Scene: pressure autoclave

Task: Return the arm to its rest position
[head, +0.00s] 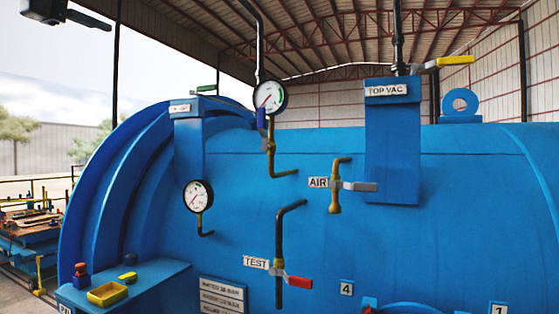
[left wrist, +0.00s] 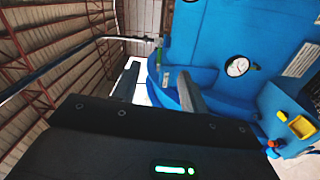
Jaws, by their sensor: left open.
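My left gripper (left wrist: 158,78) shows in the left wrist view with its two dark fingers apart and nothing between them. Part of my left arm's end, grey and black, is at the top left corner of the head view, in the air apart from the autoclave. The blue autoclave (head: 330,140) fills most of the head view, and its body also shows on the right of the left wrist view (left wrist: 225,30). My right gripper is in neither view.
Gauges (head: 269,96) (head: 198,196), the yellow-handled TOP VAC valve (head: 455,61), the AIR valve (head: 336,185) and the red-handled TEST valve (head: 298,283) stick out from the autoclave. Open air lies at upper left.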

